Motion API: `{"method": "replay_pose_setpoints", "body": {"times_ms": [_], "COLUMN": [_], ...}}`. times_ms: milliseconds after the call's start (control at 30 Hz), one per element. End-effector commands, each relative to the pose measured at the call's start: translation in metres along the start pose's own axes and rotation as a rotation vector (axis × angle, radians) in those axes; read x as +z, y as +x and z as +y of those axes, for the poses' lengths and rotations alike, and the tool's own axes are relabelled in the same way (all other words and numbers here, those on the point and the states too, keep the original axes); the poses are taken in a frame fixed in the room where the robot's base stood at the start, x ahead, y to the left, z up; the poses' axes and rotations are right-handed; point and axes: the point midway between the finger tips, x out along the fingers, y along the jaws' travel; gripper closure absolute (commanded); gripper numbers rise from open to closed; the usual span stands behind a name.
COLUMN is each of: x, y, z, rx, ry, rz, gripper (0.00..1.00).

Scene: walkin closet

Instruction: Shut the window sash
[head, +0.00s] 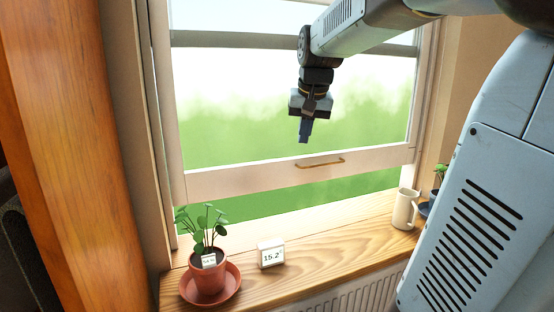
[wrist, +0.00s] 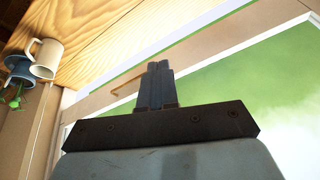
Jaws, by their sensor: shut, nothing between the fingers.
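The window sash (head: 240,179) is a pale wooden frame with glass, raised so that an open gap shows between its bottom rail and the sill. A brass-coloured handle (head: 320,163) is fixed on the bottom rail. My gripper (head: 304,138) is shut and empty, pointing down in front of the glass, above and slightly left of the handle in the head view. In the wrist view my shut fingers (wrist: 155,68) cover part of the handle (wrist: 126,82). I cannot tell whether they touch it; the head view shows them apart.
On the wooden sill (head: 330,245) stand a potted plant (head: 207,275) in a terracotta saucer, a small display (head: 271,254) reading 15.2, and a cream mug (head: 404,209). Another plant (head: 440,172) is partly hidden at right.

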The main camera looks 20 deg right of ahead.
Motion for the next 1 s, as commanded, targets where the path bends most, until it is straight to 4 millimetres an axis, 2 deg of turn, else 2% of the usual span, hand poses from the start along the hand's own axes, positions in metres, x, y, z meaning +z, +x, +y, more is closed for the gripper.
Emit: {"method": "replay_pose_setpoints", "body": {"times_ms": [33,200,400,533,667,767,1000], "x": [-0.020,-0.074,-0.114,-0.125,-0.126,-0.125,-0.122], "y": [0.005,0.017,0.030,0.035,0.042,0.054,0.095], "z": [0.004,0.017,0.029,0.033,0.034,0.035,0.037], "rx": [0.008,0.030,0.049,0.054,0.055,0.055,0.055], "ry": [0.027,0.111,0.175,0.193,0.197,0.196,0.196], "rz": [-0.011,-0.033,-0.049,-0.052,-0.054,-0.055,-0.056], "gripper": [1.00,1.00,1.00,1.00,1.00,1.00,1.00]}}
